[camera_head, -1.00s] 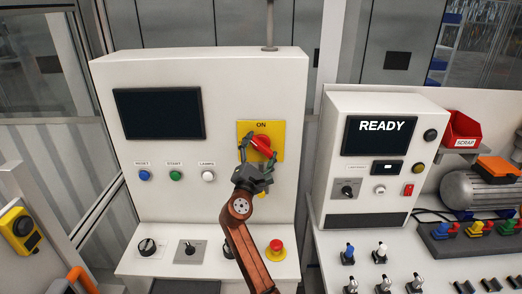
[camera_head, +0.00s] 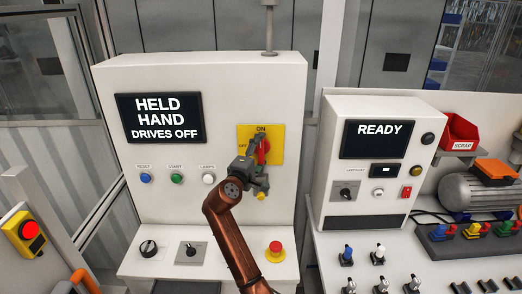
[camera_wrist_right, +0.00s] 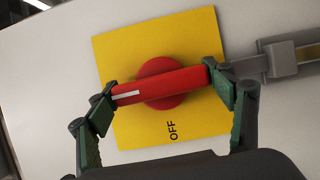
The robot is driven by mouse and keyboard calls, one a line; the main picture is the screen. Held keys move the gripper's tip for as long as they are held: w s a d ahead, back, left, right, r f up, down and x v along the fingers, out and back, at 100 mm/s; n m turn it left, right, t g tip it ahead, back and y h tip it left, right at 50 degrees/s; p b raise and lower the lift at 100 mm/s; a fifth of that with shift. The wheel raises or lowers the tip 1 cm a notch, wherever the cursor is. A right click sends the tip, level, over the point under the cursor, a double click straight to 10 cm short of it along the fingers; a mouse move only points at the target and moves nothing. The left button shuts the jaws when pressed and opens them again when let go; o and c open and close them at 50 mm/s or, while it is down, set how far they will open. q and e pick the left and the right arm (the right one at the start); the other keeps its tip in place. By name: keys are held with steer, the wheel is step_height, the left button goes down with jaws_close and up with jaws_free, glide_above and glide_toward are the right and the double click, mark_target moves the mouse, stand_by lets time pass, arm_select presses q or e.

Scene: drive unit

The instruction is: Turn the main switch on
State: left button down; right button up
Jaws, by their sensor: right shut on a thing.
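The main switch is a red rotary handle (camera_head: 266,147) on a yellow plate (camera_head: 276,131) marked ON at the top and OFF at the left. The handle now stands about upright, towards ON. My right gripper (camera_head: 260,152) is at the handle and partly covers it. In the right wrist view the red handle (camera_wrist_right: 161,86) lies between the two fingers of my right gripper (camera_wrist_right: 163,90), which are shut on its ends. The yellow plate (camera_wrist_right: 130,55) shows behind it, with OFF readable below. My left gripper is not in view.
The cabinet screen (camera_head: 160,118) reads HELD HAND DRIVES OFF. Below it are reset, start and lamps buttons. A red emergency button (camera_head: 275,249) sits below the switch. The box at right has a screen (camera_head: 381,138) reading READY.

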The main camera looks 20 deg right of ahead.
stand_by(0.6)
steer(key=o, duration=1.2)
steer(key=shift+c, duration=0.2)
steer(key=v, duration=1.2)
